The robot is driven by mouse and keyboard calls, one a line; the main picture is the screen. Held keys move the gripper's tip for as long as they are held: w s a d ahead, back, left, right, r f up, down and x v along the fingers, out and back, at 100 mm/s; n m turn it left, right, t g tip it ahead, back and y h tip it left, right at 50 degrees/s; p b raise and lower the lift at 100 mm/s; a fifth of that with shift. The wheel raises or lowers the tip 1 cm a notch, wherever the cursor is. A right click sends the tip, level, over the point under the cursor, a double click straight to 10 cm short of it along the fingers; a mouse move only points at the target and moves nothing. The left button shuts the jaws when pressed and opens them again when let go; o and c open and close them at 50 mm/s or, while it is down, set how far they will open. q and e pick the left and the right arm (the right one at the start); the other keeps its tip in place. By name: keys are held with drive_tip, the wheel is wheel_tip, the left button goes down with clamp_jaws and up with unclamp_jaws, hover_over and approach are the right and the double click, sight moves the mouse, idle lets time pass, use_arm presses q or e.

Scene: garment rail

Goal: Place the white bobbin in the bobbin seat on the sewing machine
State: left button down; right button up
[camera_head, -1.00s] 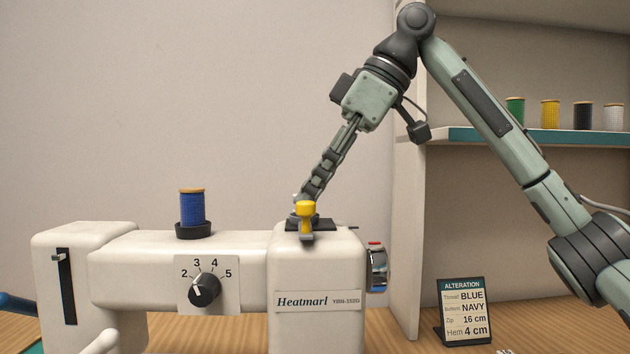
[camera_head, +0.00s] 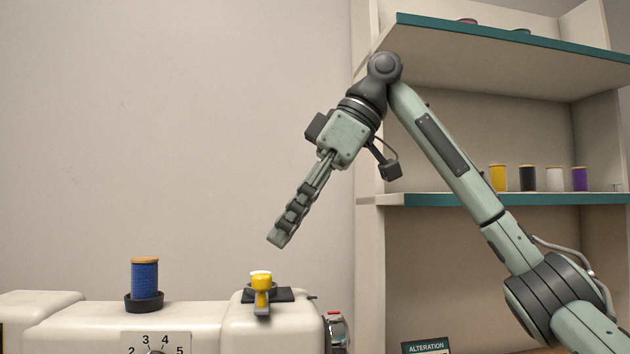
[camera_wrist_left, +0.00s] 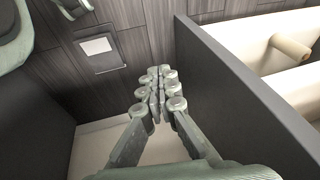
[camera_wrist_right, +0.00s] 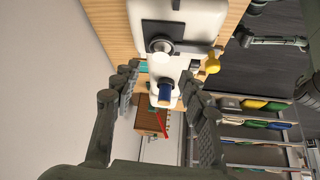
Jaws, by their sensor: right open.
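The sewing machine (camera_head: 225,326) is cream, at the bottom of the head view. A white bobbin (camera_wrist_right: 161,46) sits within the dark round bobbin seat (camera_wrist_right: 173,30) in the right wrist view. In the head view its white top (camera_head: 260,272) shows just behind a yellow-knobbed lever (camera_head: 262,282), which hides most of it; whether it is fully down I cannot tell. My right gripper (camera_head: 278,238) is open and empty, above the seat and apart from it. My left gripper (camera_wrist_left: 162,72) appears shut and empty in the left wrist view, away from the machine.
A blue thread spool (camera_head: 145,275) stands on the machine, left of the seat. Shelves (camera_head: 500,199) with several spools stand at the right. An alteration card (camera_head: 425,347) shows at the bottom edge. A dark panel (camera_wrist_left: 235,95) is beside my left gripper.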

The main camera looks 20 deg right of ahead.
use_arm(q)
wheel_tip(320, 180, down, 6)
drive_tip(key=p, duration=0.2)
drive_tip(key=shift+w, duration=0.3)
use_arm(e)
drive_tip(key=v, duration=0.8)
use_arm(q)
drive_tip(key=shift+f, duration=0.1)
use_arm(e)
drive_tip(key=shift+c, duration=0.5)
